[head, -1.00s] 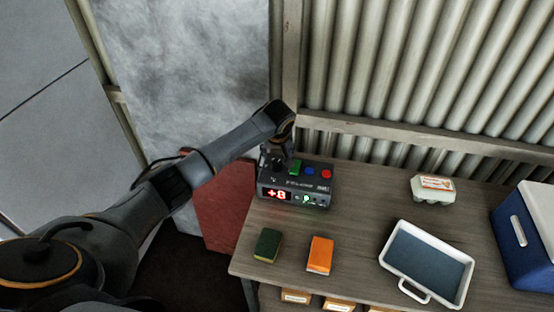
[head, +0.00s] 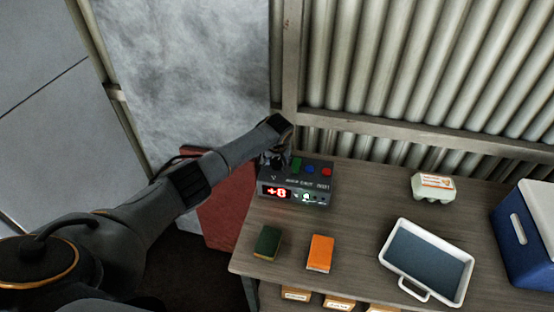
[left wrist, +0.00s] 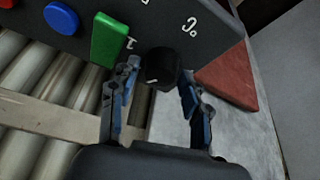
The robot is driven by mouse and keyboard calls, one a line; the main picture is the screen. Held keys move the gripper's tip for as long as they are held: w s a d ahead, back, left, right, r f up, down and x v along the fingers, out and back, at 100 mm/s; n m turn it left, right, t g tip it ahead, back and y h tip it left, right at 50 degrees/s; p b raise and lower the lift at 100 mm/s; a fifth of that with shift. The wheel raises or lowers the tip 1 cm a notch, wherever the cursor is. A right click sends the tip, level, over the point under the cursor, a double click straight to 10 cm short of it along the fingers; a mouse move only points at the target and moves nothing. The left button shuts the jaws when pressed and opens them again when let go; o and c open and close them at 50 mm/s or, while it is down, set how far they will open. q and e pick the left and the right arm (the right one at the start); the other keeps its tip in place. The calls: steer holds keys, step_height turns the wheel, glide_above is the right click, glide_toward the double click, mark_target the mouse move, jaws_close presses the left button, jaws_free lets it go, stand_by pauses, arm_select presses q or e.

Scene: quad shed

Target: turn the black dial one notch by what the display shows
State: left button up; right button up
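The dark control box (head: 322,196) stands at the back left of the wooden bench. Its red display (head: 276,192) shows a plus sign and a digit like 8 or 0; which one is too blurred to tell. The black dial (left wrist: 161,68) shows in the left wrist view, with a pale pointer line and white marks beside it. My left gripper (left wrist: 158,84) is open, with one finger on each side of the dial and small gaps seeming to remain. In the head view my left gripper (head: 277,158) hides the dial. My right gripper is out of view.
A green control (left wrist: 108,40) stands close to one finger, with a blue button (left wrist: 61,18) beyond. On the bench are a green block (head: 267,243), an orange block (head: 320,253), a white tray (head: 463,290), an egg carton (head: 433,187) and a blue cooler (head: 520,240).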

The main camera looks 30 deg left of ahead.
arm_select(q)
steer(key=c, duration=0.7)
steer(key=shift+a+m+h, duration=0.1)
steer(key=shift+m+h, duration=0.3)
steer(key=shift+m, duration=0.7)
steer(key=m+h, duration=0.1)
steer(key=m, duration=0.1)
steer(key=shift+a+f+m+t, duration=0.1)
steer(key=shift+m+t, duration=0.2)
steer(key=m+h+b, duration=0.1)
steer(key=m+b, duration=0.1)
steer(key=m, duration=0.1)
steer(key=shift+f, duration=0.1)
steer(key=m+h+b, duration=0.1)
steer(key=m+b, duration=0.1)
steer(key=m, duration=0.1)
steer(key=shift+a, duration=0.15)
steer(key=shift+m+h+b, duration=0.3)
steer(key=shift+m+b, duration=0.2)
steer(key=shift+b, duration=0.15)
steer(key=shift+r+g, duration=0.2)
steer(key=shift+g, duration=0.2)
